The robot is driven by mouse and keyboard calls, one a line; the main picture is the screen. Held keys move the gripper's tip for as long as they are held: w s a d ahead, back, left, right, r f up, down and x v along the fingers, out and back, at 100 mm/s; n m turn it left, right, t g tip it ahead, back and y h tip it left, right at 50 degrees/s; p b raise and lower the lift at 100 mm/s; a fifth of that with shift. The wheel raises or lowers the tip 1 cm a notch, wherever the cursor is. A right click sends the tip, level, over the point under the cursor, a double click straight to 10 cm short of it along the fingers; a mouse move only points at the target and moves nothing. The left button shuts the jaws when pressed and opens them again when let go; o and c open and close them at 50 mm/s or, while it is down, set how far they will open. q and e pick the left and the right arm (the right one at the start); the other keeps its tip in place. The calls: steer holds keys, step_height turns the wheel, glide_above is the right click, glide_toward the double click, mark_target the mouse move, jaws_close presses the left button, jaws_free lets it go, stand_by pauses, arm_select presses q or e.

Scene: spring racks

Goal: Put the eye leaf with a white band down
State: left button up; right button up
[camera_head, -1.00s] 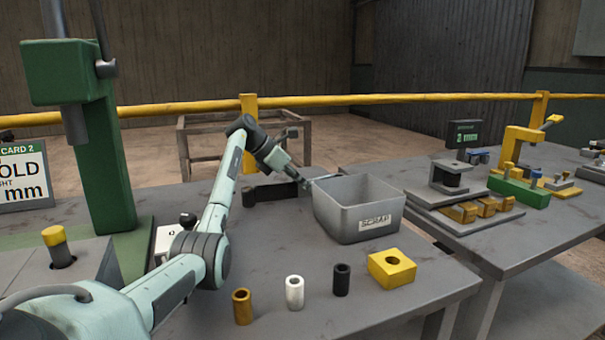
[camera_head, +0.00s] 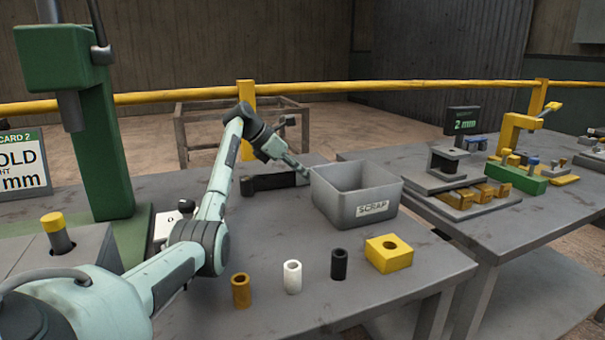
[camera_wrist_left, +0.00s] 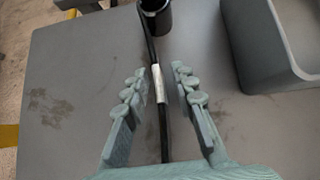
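The eye leaf (camera_head: 272,182) is a long dark strip on the table beside the scrap bin. In the left wrist view it shows as a thin dark line, seen edge-on, with a white band (camera_wrist_left: 158,84) around it. A round dark eye (camera_wrist_left: 155,17) is at its far end. My left gripper (camera_head: 304,172) is at the leaf's right end in the head view. In the left wrist view its fingers (camera_wrist_left: 158,97) are open on either side of the white band, with a gap on both sides. The leaf's near end is hidden by the gripper. My right gripper is not in view.
A grey scrap bin (camera_head: 363,213) stands just right of the left gripper. Brown (camera_head: 240,291), white (camera_head: 292,277) and black (camera_head: 339,264) sleeves and a yellow block (camera_head: 381,261) stand in front. A green press (camera_head: 100,150) rises at left. Table between is clear.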

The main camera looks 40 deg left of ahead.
arm_select(q)
steer(key=v, duration=0.7)
steer(key=shift+s+a, duration=0.1)
